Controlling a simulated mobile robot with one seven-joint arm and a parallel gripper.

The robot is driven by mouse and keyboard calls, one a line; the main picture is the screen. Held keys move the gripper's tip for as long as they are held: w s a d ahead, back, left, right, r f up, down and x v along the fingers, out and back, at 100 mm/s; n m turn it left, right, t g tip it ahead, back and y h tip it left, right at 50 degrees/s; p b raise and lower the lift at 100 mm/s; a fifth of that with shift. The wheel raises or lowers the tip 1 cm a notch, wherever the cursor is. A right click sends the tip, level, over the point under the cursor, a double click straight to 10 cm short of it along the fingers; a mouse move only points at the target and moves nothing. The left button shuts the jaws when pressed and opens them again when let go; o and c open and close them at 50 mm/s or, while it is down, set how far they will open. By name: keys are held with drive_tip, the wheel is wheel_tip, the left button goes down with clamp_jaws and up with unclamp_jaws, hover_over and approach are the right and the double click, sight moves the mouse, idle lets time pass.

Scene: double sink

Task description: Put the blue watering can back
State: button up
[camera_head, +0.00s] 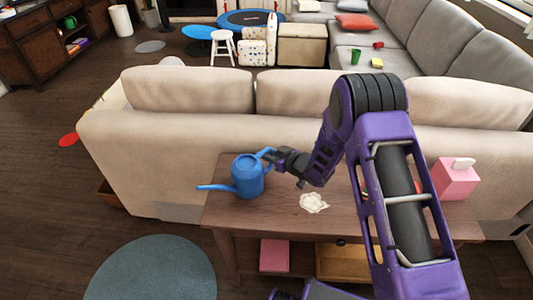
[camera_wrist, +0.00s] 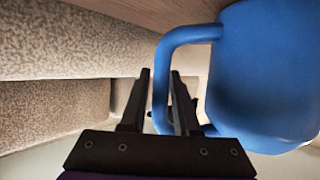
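The blue watering can (camera_head: 247,176) is upright at the left end of the brown wooden console table (camera_head: 285,215), its spout pointing left past the table edge. I cannot tell whether its base touches the top. My gripper (camera_head: 270,157) reaches its handle from the right. In the wrist view, the can's body (camera_wrist: 262,75) fills the right side. The handle's lower end is partly hidden by the right finger.
A crumpled white cloth-like item (camera_head: 314,203) lies on the table, with a pink tissue box (camera_head: 456,178) at its right end. The beige sofa back (camera_head: 190,150) stands right behind the table. A round blue-grey rug (camera_head: 150,270) lies on open floor at left.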

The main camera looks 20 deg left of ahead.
drive_tip(key=shift+o, duration=1)
drive_tip(key=shift+r, duration=0.15)
drive_tip(key=shift+d+r, duration=0.15)
drive_tip(key=shift+d, duration=0.1)
drive_tip(key=p+v, duration=0.1)
drive_tip(key=v, duration=1)
drive_tip(key=shift+d, duration=0.15)
drive_tip(key=shift+s+r, duration=0.1)
drive_tip(key=shift+s, duration=0.05)
